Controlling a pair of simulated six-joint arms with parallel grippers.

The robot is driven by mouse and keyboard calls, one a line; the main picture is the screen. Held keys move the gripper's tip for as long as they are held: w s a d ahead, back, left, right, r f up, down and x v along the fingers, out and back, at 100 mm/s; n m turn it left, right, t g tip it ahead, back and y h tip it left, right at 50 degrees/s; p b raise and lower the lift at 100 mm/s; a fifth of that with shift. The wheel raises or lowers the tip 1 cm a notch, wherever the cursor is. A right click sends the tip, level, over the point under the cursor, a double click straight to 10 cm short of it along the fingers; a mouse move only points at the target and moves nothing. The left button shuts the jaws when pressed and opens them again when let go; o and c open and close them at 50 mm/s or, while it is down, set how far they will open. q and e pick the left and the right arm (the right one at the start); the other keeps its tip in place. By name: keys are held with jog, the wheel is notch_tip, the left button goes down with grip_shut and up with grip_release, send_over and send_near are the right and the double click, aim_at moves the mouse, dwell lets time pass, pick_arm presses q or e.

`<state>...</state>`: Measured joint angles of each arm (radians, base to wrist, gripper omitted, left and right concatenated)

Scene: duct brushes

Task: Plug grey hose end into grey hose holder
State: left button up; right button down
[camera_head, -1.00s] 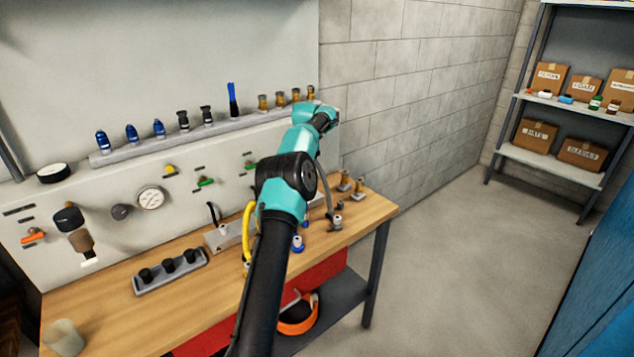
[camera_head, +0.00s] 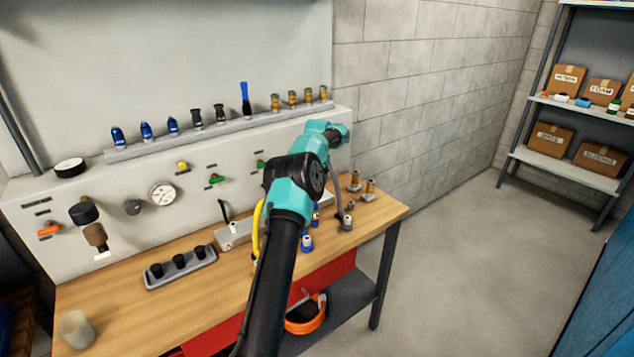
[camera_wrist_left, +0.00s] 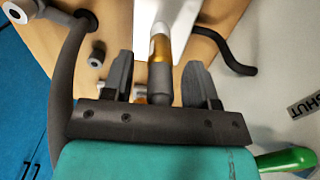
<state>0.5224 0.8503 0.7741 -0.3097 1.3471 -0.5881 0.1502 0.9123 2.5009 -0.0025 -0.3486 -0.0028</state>
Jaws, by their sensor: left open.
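My left arm crosses the middle of the head view; its gripper there is hidden behind its own links. In the left wrist view my left gripper (camera_wrist_left: 160,88) is open. A grey cylinder (camera_wrist_left: 158,75) with a brass-coloured band lies between its fingers, with gaps on both sides. A grey hose (camera_wrist_left: 62,90) arcs along the left of that view to a grey fitting with a pale ring (camera_wrist_left: 20,12). In the head view the grey hose (camera_head: 336,180) comes down to a grey fitting (camera_head: 346,222) on the bench. I cannot tell which part is the hose end or the holder.
A pale metal block (camera_head: 234,236) and a grey tray (camera_head: 181,268) with black caps stand on the wooden bench (camera_head: 130,320). Brass fittings (camera_head: 369,190) stand at its right end. A green handle (camera_wrist_left: 285,160) is close to the gripper. A yellow hose (camera_head: 256,232) is beside the arm.

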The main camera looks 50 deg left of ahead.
pick_arm(q)
jog(key=shift+f, duration=1.5)
jog(key=shift+s+d+f, duration=0.1)
jog(key=shift+f, duration=0.25)
grip_shut()
jog(key=shift+r, duration=3.3)
